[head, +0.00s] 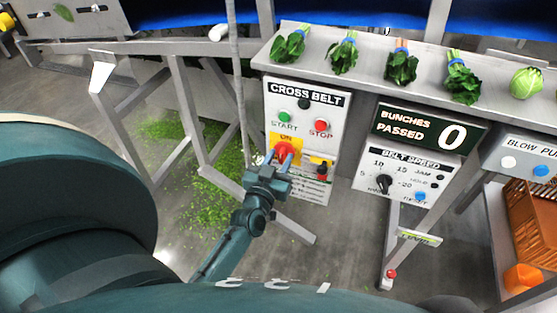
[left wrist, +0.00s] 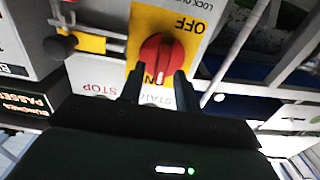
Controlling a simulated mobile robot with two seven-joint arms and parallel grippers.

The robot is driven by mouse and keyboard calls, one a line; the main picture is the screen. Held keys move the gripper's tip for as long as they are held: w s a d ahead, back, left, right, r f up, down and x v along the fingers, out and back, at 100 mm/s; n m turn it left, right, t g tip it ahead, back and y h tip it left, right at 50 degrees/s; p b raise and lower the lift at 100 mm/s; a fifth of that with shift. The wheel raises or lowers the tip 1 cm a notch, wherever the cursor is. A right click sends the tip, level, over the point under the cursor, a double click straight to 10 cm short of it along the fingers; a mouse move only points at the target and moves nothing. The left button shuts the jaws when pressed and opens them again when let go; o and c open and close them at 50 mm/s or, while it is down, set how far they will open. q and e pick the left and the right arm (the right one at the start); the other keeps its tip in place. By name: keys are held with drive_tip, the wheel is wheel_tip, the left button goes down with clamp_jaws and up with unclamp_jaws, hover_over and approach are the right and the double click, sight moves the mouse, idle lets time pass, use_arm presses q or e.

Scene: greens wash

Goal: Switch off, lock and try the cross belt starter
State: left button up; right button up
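The cross belt starter (head: 317,130) is a white panel with a green START button (head: 285,117) and a red STOP button (head: 320,125). Below them a red rotary switch (head: 284,152) sits on a yellow plate; it also shows in the left wrist view (left wrist: 161,52). Its white mark points toward ON, away from OFF. My left gripper (head: 274,163) is at the switch, with its two fingers (left wrist: 160,78) apart at the knob's near edge. Whether they touch it I cannot tell. Beside the switch is a black knob (left wrist: 58,47) on a yellow-backed slide. My right gripper is out of view.
Bunched greens (head: 343,53) lie on the metal ledge above the panel. Right of it are a bunch counter reading 0 (head: 428,130) and a belt speed panel (head: 401,175). Metal frame legs (head: 185,110) stand left. An orange crate (head: 532,215) is far right.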

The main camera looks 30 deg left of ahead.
use_arm(q)
clamp_jaws()
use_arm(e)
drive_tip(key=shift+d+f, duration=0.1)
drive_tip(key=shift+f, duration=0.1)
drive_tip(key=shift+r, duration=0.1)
use_arm(q)
drive_tip(key=shift+a+n+p, duration=0.1)
drive_tip(key=shift+n+p, duration=0.2)
drive_tip(key=shift+n, duration=0.7)
drive_tip(key=shift+s+a+f+n+b, duration=0.15)
drive_tip(key=shift+f+n+b, duration=0.1)
drive_tip(key=shift+n, duration=2.35)
drive_tip(key=shift+w+a+f+n+b, duration=0.1)
drive_tip(key=shift+f+n+b, duration=0.1)
drive_tip(key=shift+n, duration=2.4)
drive_tip(key=shift+s+a+f+n+b, duration=0.15)
drive_tip(key=shift+n+b, duration=0.1)
drive_tip(key=shift+n, duration=2.35)
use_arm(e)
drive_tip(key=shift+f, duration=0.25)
use_arm(q)
drive_tip(key=shift+w, duration=0.1)
drive_tip(key=shift+o, duration=0.2)
unclamp_jaws()
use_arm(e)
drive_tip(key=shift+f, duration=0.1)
